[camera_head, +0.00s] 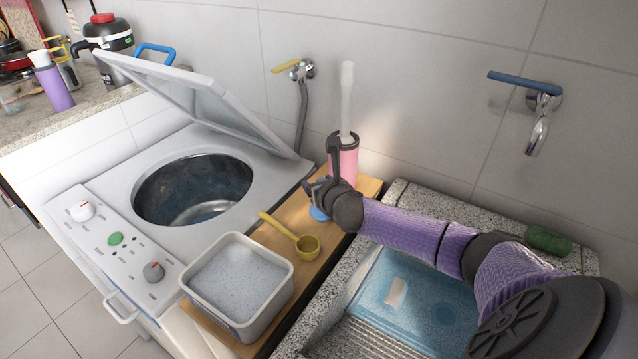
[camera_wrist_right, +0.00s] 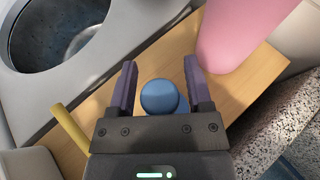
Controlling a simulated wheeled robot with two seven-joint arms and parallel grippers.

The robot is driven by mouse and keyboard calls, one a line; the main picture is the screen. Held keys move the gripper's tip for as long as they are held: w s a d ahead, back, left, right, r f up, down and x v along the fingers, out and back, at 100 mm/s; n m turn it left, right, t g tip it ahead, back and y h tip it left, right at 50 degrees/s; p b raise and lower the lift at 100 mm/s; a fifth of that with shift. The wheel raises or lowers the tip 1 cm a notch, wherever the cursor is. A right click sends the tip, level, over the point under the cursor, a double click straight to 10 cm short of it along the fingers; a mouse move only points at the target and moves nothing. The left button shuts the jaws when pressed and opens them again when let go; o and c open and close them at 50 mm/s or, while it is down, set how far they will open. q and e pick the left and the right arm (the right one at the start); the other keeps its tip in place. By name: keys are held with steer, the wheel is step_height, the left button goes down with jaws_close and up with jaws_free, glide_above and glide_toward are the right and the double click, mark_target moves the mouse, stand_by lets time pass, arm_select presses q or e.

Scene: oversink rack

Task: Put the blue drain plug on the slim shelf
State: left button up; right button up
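The blue drain plug (camera_head: 319,213) sits on the slim wooden shelf (camera_head: 285,238) between the washing machine and the sink. In the right wrist view its round knob (camera_wrist_right: 160,97) shows between the two fingers, with a gap on each side. My right gripper (camera_head: 321,188) is open just above and around the plug, and its fingers do not appear to touch the knob. In the right wrist view the gripper (camera_wrist_right: 160,90) hides part of the plug's base. My left gripper is not in view.
A pink holder with a white-handled brush (camera_head: 345,160) stands close behind the gripper. A yellow scoop (camera_head: 306,246) and a tub of powder (camera_head: 240,282) are nearer on the shelf. The open washing machine (camera_head: 110,215) is left; the sink with blue water (camera_head: 425,290) is right.

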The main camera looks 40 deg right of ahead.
steer(key=shift+o, duration=0.2)
steer(key=shift+r, duration=0.15)
steer(key=p+v, duration=0.5)
steer(key=v, duration=0.7)
steer(key=shift+a, duration=0.1)
